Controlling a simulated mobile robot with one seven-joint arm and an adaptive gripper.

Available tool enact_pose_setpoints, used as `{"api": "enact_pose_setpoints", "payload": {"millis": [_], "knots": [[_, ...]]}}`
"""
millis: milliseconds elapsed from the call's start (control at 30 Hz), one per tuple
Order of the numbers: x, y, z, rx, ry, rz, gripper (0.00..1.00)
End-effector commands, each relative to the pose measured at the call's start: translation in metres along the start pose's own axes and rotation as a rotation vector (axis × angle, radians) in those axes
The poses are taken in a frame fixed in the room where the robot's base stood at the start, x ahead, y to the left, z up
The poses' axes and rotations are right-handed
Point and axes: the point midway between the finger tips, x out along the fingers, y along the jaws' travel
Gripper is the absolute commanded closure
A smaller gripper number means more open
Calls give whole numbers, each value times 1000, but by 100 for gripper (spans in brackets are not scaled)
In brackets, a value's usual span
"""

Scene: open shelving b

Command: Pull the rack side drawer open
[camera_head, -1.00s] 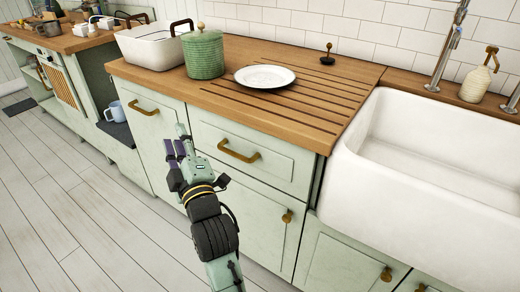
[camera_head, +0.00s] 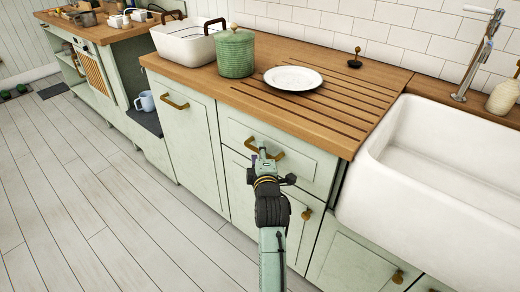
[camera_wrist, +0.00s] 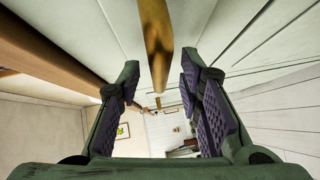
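A pale green drawer (camera_head: 305,164) sits beneath the grooved wooden worktop, its front flush with the cabinet. The brass handle (camera_wrist: 155,40) shows end-on at the top, in line with the gap between the fingers. I cannot tell whether either finger touches it.
A white plate (camera_head: 293,79), a green lidded pot (camera_head: 236,54) and a white basin (camera_head: 184,42) stand on the worktop (camera_head: 335,133). A white sink (camera_head: 428,190) is at the right. A cabinet door with a knob (camera_head: 306,214) is below the drawer.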

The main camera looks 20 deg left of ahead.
Motion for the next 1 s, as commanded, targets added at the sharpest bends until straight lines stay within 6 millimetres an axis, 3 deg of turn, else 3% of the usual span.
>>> {"api": "enact_pose_setpoints", "payload": {"millis": [133,433,900,1000], "knots": [[10,0,0,-1,0,1,67],[12,0,0,0,0,1,68],[11,0,0,0,-1,1,99],[11,0,0,0,-1,1,100]]}}
